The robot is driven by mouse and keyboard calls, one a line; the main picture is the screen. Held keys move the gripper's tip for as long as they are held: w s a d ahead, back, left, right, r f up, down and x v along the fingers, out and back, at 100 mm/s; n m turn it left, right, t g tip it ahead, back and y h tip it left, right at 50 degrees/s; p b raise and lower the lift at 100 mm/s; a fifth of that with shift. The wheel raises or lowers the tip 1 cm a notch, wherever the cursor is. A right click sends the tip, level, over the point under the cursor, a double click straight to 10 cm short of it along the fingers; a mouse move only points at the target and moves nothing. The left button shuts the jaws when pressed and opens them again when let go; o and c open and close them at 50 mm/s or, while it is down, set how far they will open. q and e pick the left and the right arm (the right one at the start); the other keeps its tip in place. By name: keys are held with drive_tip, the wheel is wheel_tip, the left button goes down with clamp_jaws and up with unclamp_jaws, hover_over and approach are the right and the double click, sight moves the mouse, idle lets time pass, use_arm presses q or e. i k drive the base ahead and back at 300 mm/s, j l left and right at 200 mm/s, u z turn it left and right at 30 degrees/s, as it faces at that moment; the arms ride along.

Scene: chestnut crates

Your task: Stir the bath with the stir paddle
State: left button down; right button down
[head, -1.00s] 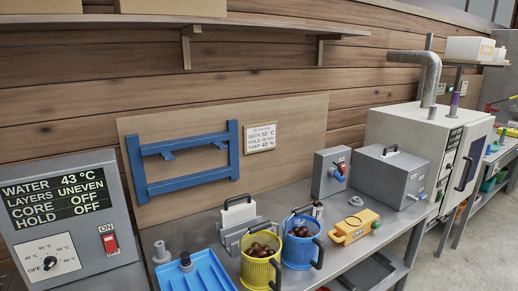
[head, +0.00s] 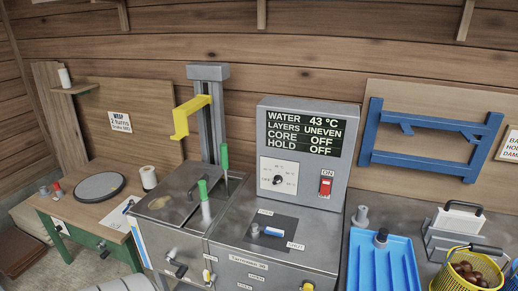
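The bath (head: 160,232) is a steel tank left of centre in the head view, with a metal cover over part of its top and a narrow dark opening at the back right. A green-handled tool (head: 224,156) stands upright at that opening. A second upright piece with a green top and pale body (head: 205,203) stands at the front of the cover. I cannot tell which of the two is the stir paddle; their lower ends are hidden or unclear. The control box (head: 303,150) reads water 43 °C, layers uneven, core off, hold off.
A steel post with a yellow hook arm (head: 187,117) rises behind the bath. A blue tray (head: 384,262), a blue wall rack (head: 420,158) and a yellow basket (head: 467,272) of chestnuts are right. A green-framed table (head: 83,200) with a dark round plate stands left.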

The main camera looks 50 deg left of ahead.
sight(223, 147)
drive_tip(key=u, duration=1.85)
drive_tip(key=i+j, duration=0.25)
drive_tip(key=j, duration=0.15)
